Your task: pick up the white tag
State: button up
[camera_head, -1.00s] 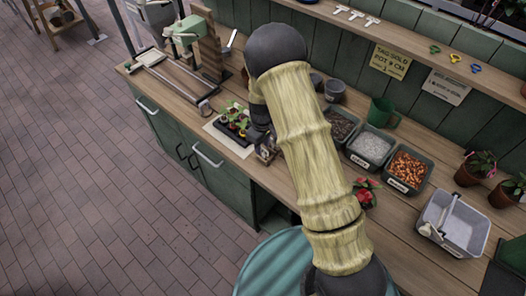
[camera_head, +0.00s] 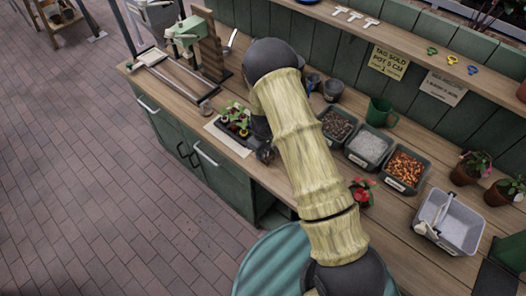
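Several white T-shaped tags (camera_head: 355,15) lie in a row on the raised wooden shelf (camera_head: 400,37) at the top of the picture. They are small and apart from my arm. My gripper (camera_head: 265,154) is low over the workbench, beside the right end of a black seedling tray (camera_head: 226,132). My yellow arm hides most of the gripper, and its fingers are too small and dark to read. I cannot tell whether it touches the tray. My gripper is well below and to the left of the tags.
Bins of dark material (camera_head: 338,125), grey gravel (camera_head: 369,147) and orange pieces (camera_head: 405,170) stand right of my arm. A green mug (camera_head: 380,111), a red-flowered plant (camera_head: 362,192) and a grey tub (camera_head: 450,222) are also on the bench.

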grip_shut()
jog(key=shift+r, duration=0.1)
notch_tip(320, 180, up, 10)
jog(key=b, duration=0.3)
dwell(0.3)
dwell(0.4)
